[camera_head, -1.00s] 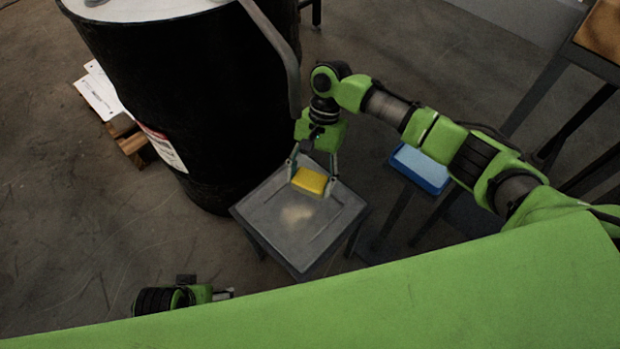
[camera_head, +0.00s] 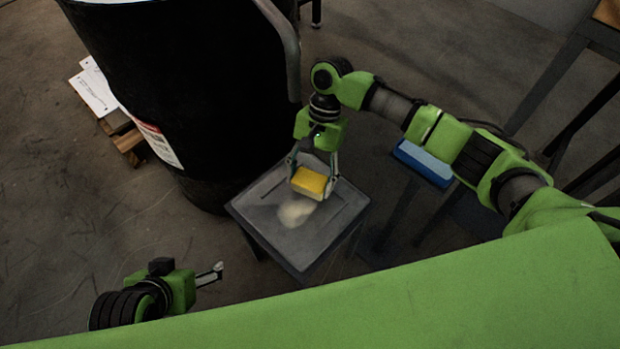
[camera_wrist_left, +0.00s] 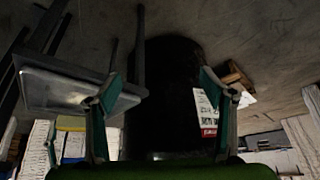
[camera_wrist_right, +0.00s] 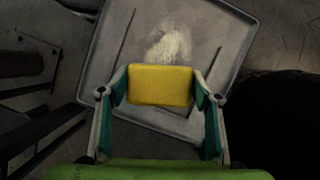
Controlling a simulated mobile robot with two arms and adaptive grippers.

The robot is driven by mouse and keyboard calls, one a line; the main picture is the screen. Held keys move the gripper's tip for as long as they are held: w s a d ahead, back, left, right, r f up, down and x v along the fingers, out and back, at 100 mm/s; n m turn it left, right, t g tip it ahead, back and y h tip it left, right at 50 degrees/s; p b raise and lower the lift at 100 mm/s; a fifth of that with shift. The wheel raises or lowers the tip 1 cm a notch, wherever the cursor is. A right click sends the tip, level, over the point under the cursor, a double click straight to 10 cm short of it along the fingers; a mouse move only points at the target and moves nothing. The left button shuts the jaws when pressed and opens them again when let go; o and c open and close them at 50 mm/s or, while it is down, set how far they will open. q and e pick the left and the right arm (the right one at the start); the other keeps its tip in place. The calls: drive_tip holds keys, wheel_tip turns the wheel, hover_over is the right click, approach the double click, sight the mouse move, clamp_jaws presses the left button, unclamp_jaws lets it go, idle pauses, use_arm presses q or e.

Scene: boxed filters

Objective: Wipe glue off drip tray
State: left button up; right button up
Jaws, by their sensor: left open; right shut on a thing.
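The grey drip tray (camera_head: 325,231) sits on a small stand in front of the black drum. A pale glue smear (camera_head: 295,213) lies near the middle of the tray; it also shows in the right wrist view (camera_wrist_right: 172,45). My right gripper (camera_head: 312,178) is shut on a yellow sponge (camera_head: 308,183) at the tray's drum side, beside the smear. I cannot tell whether the sponge touches the tray. In the right wrist view the sponge (camera_wrist_right: 160,85) sits between both fingers. My left gripper (camera_head: 217,272) is open and empty, left of and apart from the tray.
A large black drum (camera_head: 200,90) with a curved pipe (camera_head: 285,45) stands behind the tray. A blue container (camera_head: 424,163) is on the right, beneath my right arm. A wooden pallet (camera_head: 128,143) with papers lies at left. Open floor lies left of the tray.

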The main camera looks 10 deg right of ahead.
drive_tip(key=shift+f+b, duration=0.6)
drive_tip(key=shift+b, duration=0.35)
use_arm(q)
drive_tip(key=w+d+r+t+h, duration=0.1)
drive_tip(key=w+d+r+t, duration=0.2)
drive_tip(key=w, duration=0.6)
drive_tip(key=shift+r+t, duration=1.1)
drive_tip(key=shift+r, duration=0.1)
use_arm(e)
drive_tip(key=shift+f, duration=0.1)
use_arm(q)
drive_tip(key=shift+s+a+f+g, duration=0.1)
drive_tip(key=shift+s+f+g, duration=0.2)
drive_tip(key=shift+f, duration=0.05)
use_arm(e)
drive_tip(key=shift+f, duration=1)
use_arm(q)
drive_tip(key=shift+s, duration=0.1)
